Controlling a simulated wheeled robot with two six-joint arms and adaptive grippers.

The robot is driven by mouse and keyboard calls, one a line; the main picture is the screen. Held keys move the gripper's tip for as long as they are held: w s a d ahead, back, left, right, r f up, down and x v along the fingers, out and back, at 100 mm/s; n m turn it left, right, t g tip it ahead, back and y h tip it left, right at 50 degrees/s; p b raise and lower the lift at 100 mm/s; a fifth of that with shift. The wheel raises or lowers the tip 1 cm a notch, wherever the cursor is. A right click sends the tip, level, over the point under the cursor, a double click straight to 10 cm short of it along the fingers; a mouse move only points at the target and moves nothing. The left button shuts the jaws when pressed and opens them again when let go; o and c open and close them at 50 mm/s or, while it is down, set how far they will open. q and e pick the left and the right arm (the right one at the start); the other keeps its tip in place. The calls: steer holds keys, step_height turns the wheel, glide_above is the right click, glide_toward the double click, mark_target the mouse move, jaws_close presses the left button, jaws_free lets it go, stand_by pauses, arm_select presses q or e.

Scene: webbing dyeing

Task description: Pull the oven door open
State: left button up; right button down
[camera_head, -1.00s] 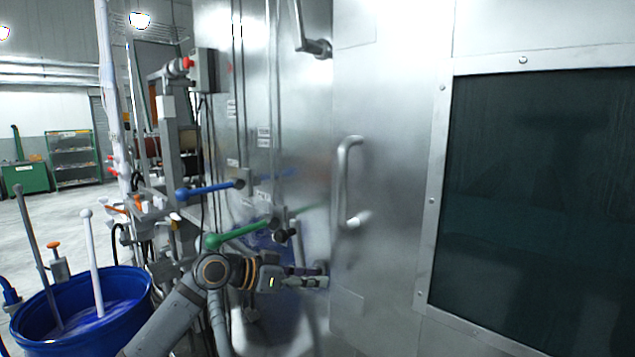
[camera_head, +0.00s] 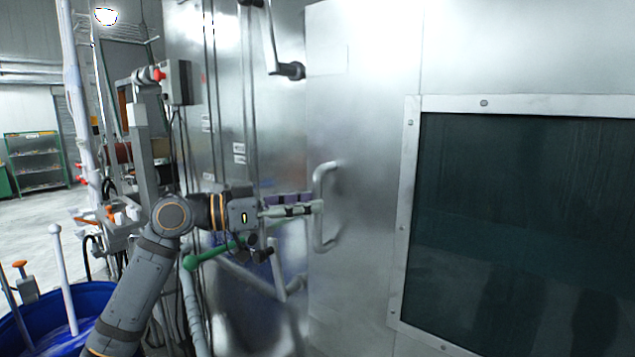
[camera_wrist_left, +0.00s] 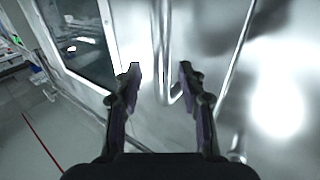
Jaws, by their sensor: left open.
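The oven door (camera_head: 365,120) is a steel panel with a large dark window (camera_head: 530,220); it looks closed. Its vertical D-shaped handle (camera_head: 320,238) is near the door's left edge. My left gripper (camera_head: 319,202) is level with the handle's middle, its fingers pointing right at it, open and with nothing gripped. In the left wrist view the open fingers (camera_wrist_left: 160,68) stand on either side of the handle (camera_wrist_left: 162,40), which appears between the tips. Whether they touch it I cannot tell. My right gripper is out of view.
A crank lever (camera_head: 287,70) sticks out above the handle. A green-handled lever (camera_head: 205,255) is below my left forearm. A blue barrel (camera_head: 98,297) with a white rod (camera_head: 63,270) stands at lower left. Open floor (camera_head: 35,230) lies beyond.

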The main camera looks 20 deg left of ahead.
mark_target(319, 242)
arm_select(q)
steer(key=shift+p+x, duration=0.5)
steer(key=shift+x, duration=0.9)
steer(key=shift+w+a, duration=0.1)
steer(key=shift+w, duration=0.05)
steer(key=shift+c, duration=0.4)
jaws_close()
